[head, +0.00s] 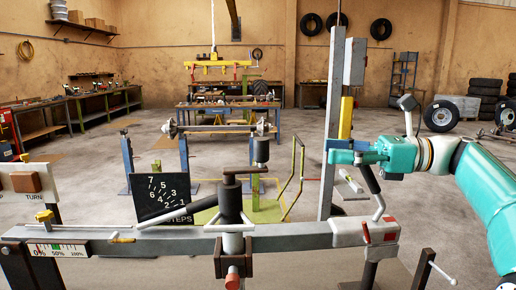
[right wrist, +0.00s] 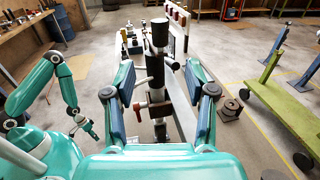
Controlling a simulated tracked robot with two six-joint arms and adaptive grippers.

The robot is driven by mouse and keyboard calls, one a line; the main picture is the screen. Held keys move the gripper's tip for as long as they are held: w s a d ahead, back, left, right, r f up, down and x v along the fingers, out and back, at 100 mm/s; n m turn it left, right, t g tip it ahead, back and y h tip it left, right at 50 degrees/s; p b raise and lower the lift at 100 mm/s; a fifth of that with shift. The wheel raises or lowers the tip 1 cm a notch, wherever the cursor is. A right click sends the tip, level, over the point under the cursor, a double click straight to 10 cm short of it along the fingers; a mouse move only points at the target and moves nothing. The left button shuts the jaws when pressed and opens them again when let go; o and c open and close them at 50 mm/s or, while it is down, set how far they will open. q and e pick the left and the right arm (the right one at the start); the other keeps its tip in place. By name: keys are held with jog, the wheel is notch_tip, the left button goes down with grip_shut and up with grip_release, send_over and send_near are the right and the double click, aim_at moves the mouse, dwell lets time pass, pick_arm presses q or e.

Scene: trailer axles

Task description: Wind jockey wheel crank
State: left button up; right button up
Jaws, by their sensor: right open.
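The jockey wheel (head: 231,205) is a dark upright tube clamped to the grey drawbar (head: 290,237). Its crank arm (head: 247,171) points right at the top, with a dark upright handle (head: 261,151) at its end. My right gripper (head: 338,151) is open, well right of the crank handle and at about its height in the head view. In the right wrist view its two blue fingers (right wrist: 163,90) are spread, with the jockey wheel's dark column (right wrist: 158,65) showing between and beyond them. My left gripper (right wrist: 88,126) shows small at the left of that view; its jaws are unclear.
A black-gripped lever (head: 369,178) rises from the drawbar near my right gripper. A percentage gauge (head: 58,250) is at the left, and a black STEPS board (head: 163,197) stands behind the drawbar. Green-yellow stands and a workbench (head: 230,106) are farther back.

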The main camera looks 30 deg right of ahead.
aim_at(261, 147)
jog(key=x, duration=1.4)
jog(key=shift+w+a+f, duration=0.1)
jog(key=shift+w+a, duration=0.05)
grip_shut()
